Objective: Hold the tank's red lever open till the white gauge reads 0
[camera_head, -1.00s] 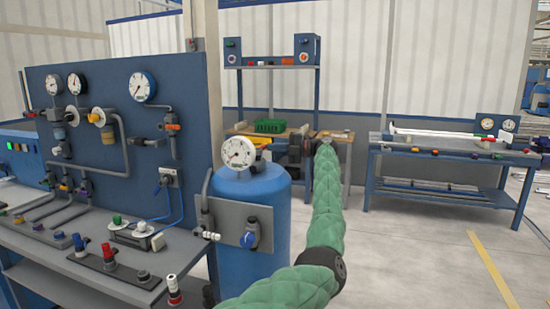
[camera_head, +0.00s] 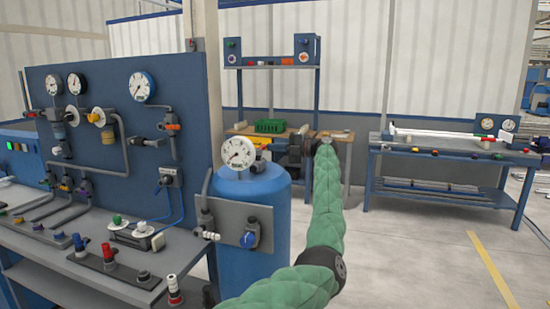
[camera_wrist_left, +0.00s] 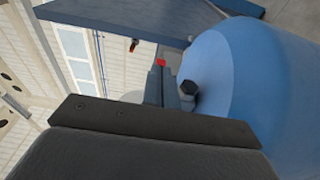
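The blue tank (camera_head: 253,230) stands left of centre in the head view, with the white gauge (camera_head: 238,152) on its top. The gauge's needle is too small to read surely. My left gripper (camera_head: 272,151) is just behind and right of the gauge, at the tank's top. In the left wrist view, the fingers (camera_wrist_left: 168,82) are close together beside the blue tank top (camera_wrist_left: 250,80). A small red piece, seemingly the red lever (camera_wrist_left: 160,62), shows at the fingertips, mostly hidden by them. The fingers look closed on it. My right gripper is in no view.
A blue panel (camera_head: 110,155) with gauges and pipes stands left, above a bench (camera_head: 50,255) holding fittings. A workbench with a green crate (camera_head: 270,126) is behind the tank. Another blue bench (camera_head: 450,157) stands right. The floor (camera_head: 415,250) between is clear.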

